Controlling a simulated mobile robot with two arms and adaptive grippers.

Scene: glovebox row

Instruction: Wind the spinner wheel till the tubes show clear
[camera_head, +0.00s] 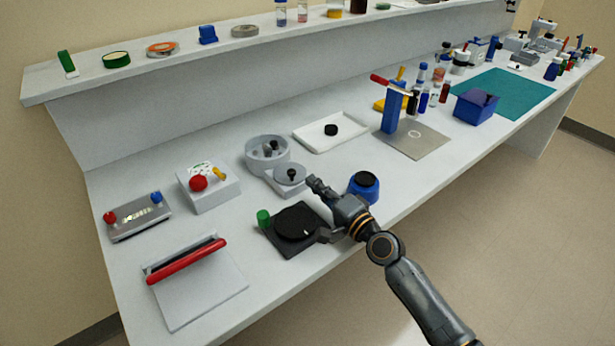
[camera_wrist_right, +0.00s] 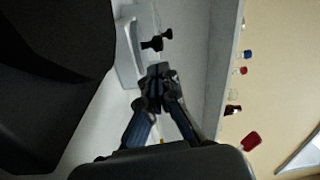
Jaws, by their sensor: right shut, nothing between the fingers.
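The spinner is a grey unit with a round bowl (camera_head: 258,164) and, in front of it, a flat grey wheel (camera_head: 285,177) with a black knob (camera_head: 291,173) on top. Whether the tubes in the bowl are clear is too small to tell. My right gripper (camera_head: 312,183) is shut and empty, just right of the wheel and apart from the knob. In the right wrist view, the shut fingertips (camera_wrist_right: 159,70) point towards black knobs (camera_wrist_right: 152,43) on a grey part. My left gripper is not in view.
A black turntable (camera_head: 276,239) with a green knob lies in front of the spinner. A white tray (camera_head: 313,139) lies behind. A red-handled board (camera_head: 200,297) is at the front left.

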